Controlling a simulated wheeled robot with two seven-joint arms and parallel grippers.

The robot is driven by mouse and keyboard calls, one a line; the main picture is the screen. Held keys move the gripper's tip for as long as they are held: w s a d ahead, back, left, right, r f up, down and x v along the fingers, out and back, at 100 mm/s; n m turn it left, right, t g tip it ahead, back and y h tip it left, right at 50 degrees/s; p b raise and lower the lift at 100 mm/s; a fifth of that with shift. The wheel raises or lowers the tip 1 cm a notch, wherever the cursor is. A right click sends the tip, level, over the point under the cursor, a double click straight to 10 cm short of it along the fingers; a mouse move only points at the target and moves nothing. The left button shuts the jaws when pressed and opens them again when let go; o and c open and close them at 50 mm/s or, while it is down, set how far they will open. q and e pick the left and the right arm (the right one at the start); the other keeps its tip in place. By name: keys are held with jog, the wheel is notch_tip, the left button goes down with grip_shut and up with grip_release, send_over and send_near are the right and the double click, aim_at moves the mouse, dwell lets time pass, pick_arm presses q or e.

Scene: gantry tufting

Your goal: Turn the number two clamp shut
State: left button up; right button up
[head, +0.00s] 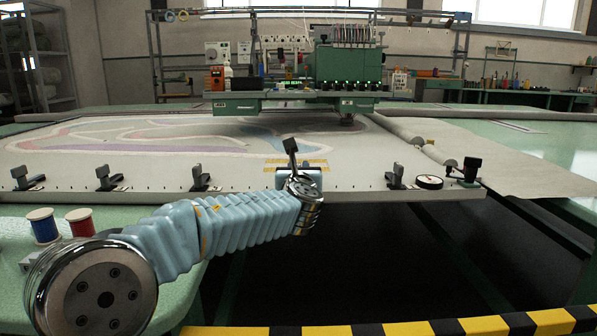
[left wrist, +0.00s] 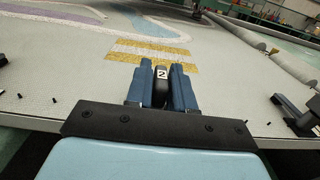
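The number two clamp (head: 291,150) stands on the front edge of the white quilting frame. Its black lever sticks up, leaning slightly. In the left wrist view the lever's end (left wrist: 161,75) carries a white label with a black 2. My left gripper (left wrist: 160,90) has one blue finger on each side of the lever, which fills the narrow gap between them, so it looks shut on it. In the head view the gripper's blue part (head: 299,178) is mostly hidden behind my left wrist. The clamp's base is hidden there too. My right gripper is not in view.
Other black clamps stand along the same edge, to the left (head: 200,178) and right (head: 396,177). A round dial gauge (head: 430,182) sits at the right. Blue (head: 43,226) and red (head: 81,222) thread spools stand at left. A green tufting machine (head: 347,68) stands behind.

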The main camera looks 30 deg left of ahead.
pick_arm(q)
jog(key=shift+o, duration=1.3)
jog(key=shift+s+d, duration=0.1)
jog(key=b+v, duration=0.1)
jog(key=v, duration=1.2)
jog(key=shift+s, duration=0.25)
jog(key=shift+d+f, duration=0.1)
